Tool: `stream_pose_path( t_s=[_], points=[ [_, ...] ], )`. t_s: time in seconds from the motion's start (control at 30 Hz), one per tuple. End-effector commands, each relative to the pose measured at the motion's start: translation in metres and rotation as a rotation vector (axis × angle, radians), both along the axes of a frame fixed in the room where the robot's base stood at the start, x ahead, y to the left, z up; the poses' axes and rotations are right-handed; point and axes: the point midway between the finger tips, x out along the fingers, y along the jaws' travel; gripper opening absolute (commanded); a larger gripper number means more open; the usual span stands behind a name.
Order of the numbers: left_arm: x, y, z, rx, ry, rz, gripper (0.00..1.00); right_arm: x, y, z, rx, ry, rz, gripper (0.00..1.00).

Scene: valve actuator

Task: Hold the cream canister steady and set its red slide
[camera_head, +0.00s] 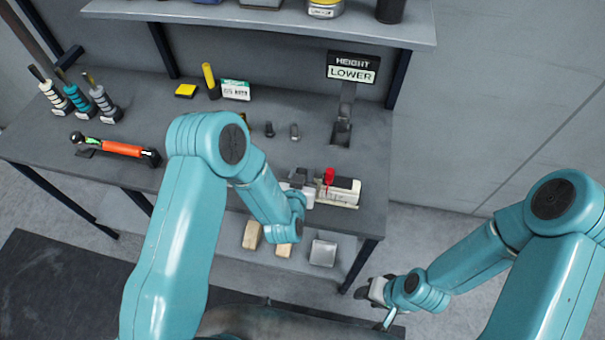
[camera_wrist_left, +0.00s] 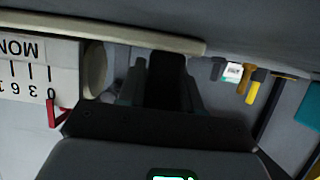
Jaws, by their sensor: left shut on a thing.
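The cream canister (camera_head: 345,188) lies on its side near the right front edge of the workbench. Its red slide (camera_head: 328,176) stands up from it. My left gripper (camera_head: 299,184) is shut on the left end of the canister; the arm partly hides the grip. In the left wrist view the canister (camera_wrist_left: 25,72) shows a scale with black marks and numbers, upside down. The red slide (camera_wrist_left: 55,115) is beside the 0 mark there. The dark fingers of my left gripper (camera_wrist_left: 166,82) are at its end. My right gripper (camera_head: 376,292) is low, off the bench, apart from the canister.
A sign (camera_head: 352,69) reads "HEIGHT LOWER" at the back of the workbench (camera_head: 215,128). Blocks (camera_head: 252,235) lie on the lower shelf. A shelf (camera_head: 270,18) overhangs the back.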

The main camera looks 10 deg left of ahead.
Motion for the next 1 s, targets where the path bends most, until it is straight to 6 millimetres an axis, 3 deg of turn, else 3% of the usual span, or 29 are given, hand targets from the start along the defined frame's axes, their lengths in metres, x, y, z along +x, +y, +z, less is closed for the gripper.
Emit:
stream_pose_path(
  t_s=[0.97,1.0],
  points=[
    [0.0013,0.0002,0.0037,-0.001,-0.007,0.002,0.0,0.0,0.0,0.0002,0.0,0.0,0.0,0.43],
    [0.0013,0.0002,0.0037,-0.001,-0.007,0.002,0.44,0.0,0.0,0.0002,0.0,0.0,0.0,0.43]
  ],
)
